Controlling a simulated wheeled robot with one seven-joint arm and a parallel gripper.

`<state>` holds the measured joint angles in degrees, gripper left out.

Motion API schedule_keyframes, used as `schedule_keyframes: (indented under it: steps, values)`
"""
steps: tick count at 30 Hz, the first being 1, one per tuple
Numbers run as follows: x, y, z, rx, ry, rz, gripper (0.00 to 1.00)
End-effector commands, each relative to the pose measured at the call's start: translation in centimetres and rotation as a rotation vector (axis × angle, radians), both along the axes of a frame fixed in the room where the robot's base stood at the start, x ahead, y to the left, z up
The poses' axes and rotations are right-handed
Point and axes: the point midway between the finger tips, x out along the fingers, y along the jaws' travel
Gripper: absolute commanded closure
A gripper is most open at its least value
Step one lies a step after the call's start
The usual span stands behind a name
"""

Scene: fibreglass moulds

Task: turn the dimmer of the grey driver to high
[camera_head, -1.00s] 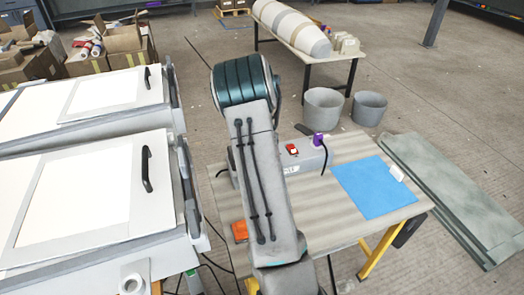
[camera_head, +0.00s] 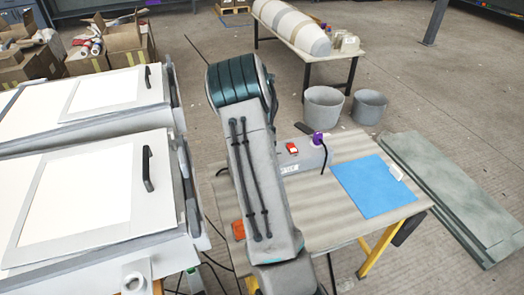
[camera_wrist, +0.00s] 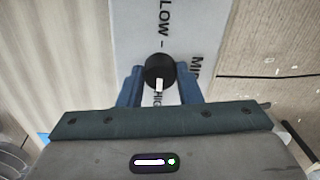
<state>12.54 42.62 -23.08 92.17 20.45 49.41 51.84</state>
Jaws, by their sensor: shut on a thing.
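The grey driver (camera_head: 312,158) stands on the work table in the head view, its left part hidden behind my arm. It has a red switch (camera_head: 292,148) on top. In the wrist view its pale face (camera_wrist: 203,20) carries the words LOW, MID and HIGH. The dimmer (camera_wrist: 160,68) is a round black knob with a white pointer mark. The mark points down in the picture, towards the HIGH label, which is partly covered. My gripper (camera_wrist: 160,76) is shut on the dimmer, one blue finger at each side. The head view does not show my gripper.
The work table (camera_head: 345,150) also bears a blue sheet (camera_head: 373,187) and an orange object (camera_head: 238,230). A purple piece (camera_head: 317,138) with a black cable is at the driver. White panelled moulds (camera_head: 75,200) stand close on the left. Grey buckets (camera_head: 323,108) stand behind.

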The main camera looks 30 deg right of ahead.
Motion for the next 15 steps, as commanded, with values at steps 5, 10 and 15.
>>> schedule_keyframes:
  steps: [5, 10, 15]
  values:
    - [-0.01, -0.03, 0.03, 0.000, 0.000, -0.001, 0.47]
    - [-0.01, -0.02, 0.02, 0.000, 0.000, 0.000, 0.47]
    - [0.07, -0.03, 0.93, -0.001, -0.003, 0.001, 0.47]
